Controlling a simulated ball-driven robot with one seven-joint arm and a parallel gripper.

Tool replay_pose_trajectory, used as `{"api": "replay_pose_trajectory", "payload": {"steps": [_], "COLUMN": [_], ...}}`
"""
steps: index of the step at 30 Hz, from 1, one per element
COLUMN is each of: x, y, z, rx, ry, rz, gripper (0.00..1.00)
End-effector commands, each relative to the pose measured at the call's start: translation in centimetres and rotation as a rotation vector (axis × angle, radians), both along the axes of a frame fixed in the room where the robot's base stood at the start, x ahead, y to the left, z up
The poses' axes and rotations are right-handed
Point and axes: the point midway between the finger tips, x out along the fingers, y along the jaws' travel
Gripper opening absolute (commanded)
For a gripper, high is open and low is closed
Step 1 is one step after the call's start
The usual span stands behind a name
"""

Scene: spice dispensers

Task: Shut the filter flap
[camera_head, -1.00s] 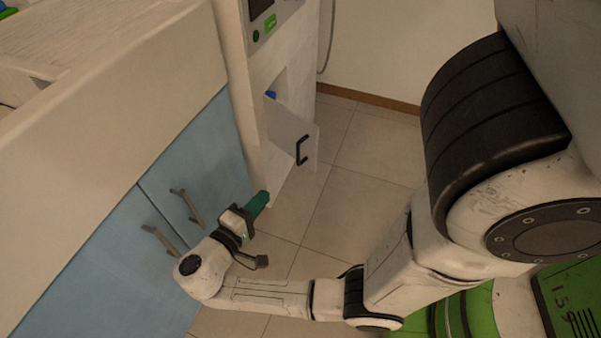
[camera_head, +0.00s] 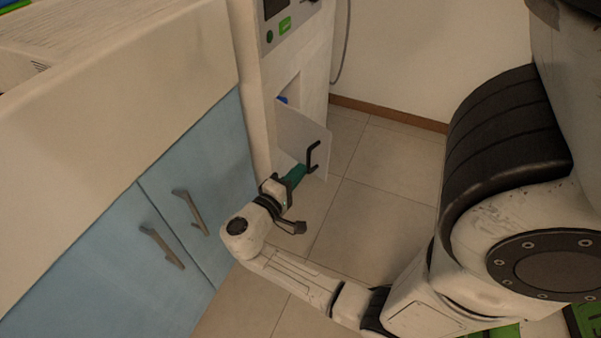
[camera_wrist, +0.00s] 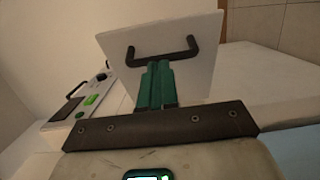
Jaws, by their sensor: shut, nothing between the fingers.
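The filter flap (camera_head: 303,133) is a pale panel that stands open, swung out from the front of a tall white machine (camera_head: 288,62). It carries a black bar handle (camera_head: 313,157). In the wrist view the flap (camera_wrist: 190,45) is straight ahead with its handle (camera_wrist: 163,54) across it. My gripper (camera_head: 302,170), with green fingers, is shut and empty. Its tips (camera_wrist: 157,66) are close to the handle, overlapping its lower side in the picture; I cannot tell whether they touch. A small blue thing (camera_head: 283,100) shows in the opening behind the flap.
Blue cabinets (camera_head: 190,190) with grey handles (camera_head: 190,212) stand left, below a pale counter (camera_head: 110,90). The machine has a panel with a green button (camera_head: 285,25). Tiled floor (camera_head: 390,185) is free right of the flap, up to the wall.

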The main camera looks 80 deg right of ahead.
Motion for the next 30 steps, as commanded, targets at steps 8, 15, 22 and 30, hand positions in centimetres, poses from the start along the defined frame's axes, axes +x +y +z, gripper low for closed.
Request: {"api": "replay_pose_trajectory", "payload": {"steps": [8, 15, 22, 30], "x": [-0.6, -0.6, -1.0, -3.0], "y": [-1.4, -1.4, -1.7, -3.1], "z": [0.0, 0.0, 0.1, 0.2], "rx": [0.0, 0.0, 0.001, 0.001], "ry": [0.0, 0.0, 0.002, 0.004], "rz": [0.001, 0.001, 0.02, 0.139], "gripper": [0.0, 0.0, 0.0, 0.0]}}
